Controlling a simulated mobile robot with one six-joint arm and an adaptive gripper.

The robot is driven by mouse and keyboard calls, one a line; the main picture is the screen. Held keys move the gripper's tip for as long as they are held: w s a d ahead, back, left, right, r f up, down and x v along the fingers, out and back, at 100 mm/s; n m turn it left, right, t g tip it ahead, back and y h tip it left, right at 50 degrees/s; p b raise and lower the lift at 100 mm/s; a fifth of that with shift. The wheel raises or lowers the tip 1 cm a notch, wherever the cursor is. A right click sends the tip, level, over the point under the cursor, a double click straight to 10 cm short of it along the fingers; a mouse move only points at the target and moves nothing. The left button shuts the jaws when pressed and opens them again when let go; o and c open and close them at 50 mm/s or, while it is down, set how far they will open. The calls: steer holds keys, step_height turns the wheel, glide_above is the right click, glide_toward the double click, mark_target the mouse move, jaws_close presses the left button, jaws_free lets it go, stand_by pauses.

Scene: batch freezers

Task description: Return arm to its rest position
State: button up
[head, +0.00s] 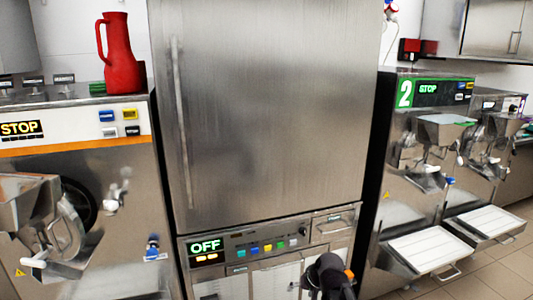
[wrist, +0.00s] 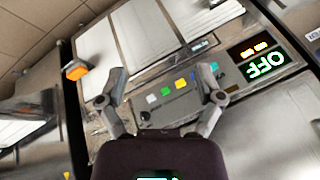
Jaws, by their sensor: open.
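My gripper (head: 328,274) shows as a dark shape at the bottom of the head view, in front of the lower part of the middle steel freezer cabinet (head: 265,110). In the wrist view my gripper (wrist: 162,78) has its two grey fingers spread wide, with nothing between them. Beyond them is the cabinet's control panel (wrist: 160,112) with coloured buttons and a lit OFF display (wrist: 264,64), which look upside down there. I cannot tell the exact distance from the fingers to the panel.
A left machine (head: 85,190) shows STOP and carries a red jug (head: 120,58) on top. At right, machine 2 (head: 425,125) has a white tray (head: 425,249) jutting out low. An orange piece (wrist: 76,70) shows left of the fingers. Tiled floor (head: 500,270) is bare at lower right.

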steer(key=s+d+r+g+h+p, duration=0.3)
steer(key=s+d, duration=0.3)
steer(key=s, duration=0.3)
steer(key=shift+s+r+n+g+h+p, duration=0.25)
steer(key=shift+n+g+h+p, duration=0.15)
steer(key=shift+g+p, duration=0.25)
steer(key=shift+d, duration=0.1)
steer(key=shift+c, duration=0.2)
steer(key=c, duration=0.4)
steer(key=shift+c, duration=0.2)
